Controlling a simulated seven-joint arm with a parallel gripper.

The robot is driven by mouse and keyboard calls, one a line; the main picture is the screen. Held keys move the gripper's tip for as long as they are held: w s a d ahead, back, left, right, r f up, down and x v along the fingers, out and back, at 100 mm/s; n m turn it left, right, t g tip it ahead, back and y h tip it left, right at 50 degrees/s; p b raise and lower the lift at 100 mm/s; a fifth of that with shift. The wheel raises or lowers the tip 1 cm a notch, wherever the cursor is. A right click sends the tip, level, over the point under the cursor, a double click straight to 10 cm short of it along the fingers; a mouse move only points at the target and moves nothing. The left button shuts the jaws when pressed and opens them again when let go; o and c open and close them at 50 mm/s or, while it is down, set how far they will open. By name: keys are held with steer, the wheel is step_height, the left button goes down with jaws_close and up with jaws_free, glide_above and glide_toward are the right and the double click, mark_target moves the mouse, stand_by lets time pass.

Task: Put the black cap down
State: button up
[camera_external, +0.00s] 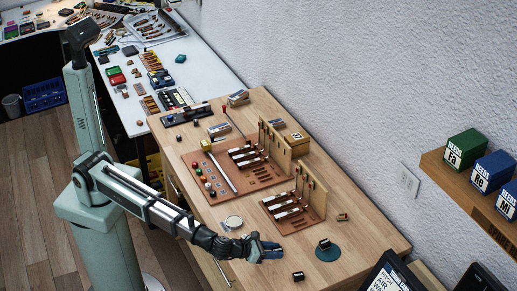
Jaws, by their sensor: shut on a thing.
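My gripper (271,250) is low over the front part of the wooden workbench (375,237), reaching in from the left. Its fingers are shut on a small dark thing, taken to be the black cap. The cap is mostly hidden by the dark fingers, and its shape does not show clearly. I cannot tell whether it touches the bench top. A teal round disc (328,256) lies to the right of my gripper, with a small black block (324,244) on it. Another small black block with a white mark (298,276) stands on the bench below and right of my gripper.
A round pale dish (232,222) lies just left of my gripper. Behind it are a brown board with an upright wooden piece and several key levers (290,207), and a larger similar board (205,183). Dark panels (390,275) stand at the lower right. Bare bench lies right of the disc.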

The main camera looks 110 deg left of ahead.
step_height(320, 180, up, 7)
steer(key=shift+f, duration=0.1)
steer(key=shift+a+r, duration=0.2)
steer(key=shift+r, duration=0.05)
steer(key=a, duration=0.2)
steer(key=n+g+y, duration=0.2)
glide_above(329, 257)
steer(key=shift+d+f, duration=0.1)
steer(key=shift+f, duration=4.35)
steer(key=shift+f, duration=0.1)
steer(key=o, duration=0.7)
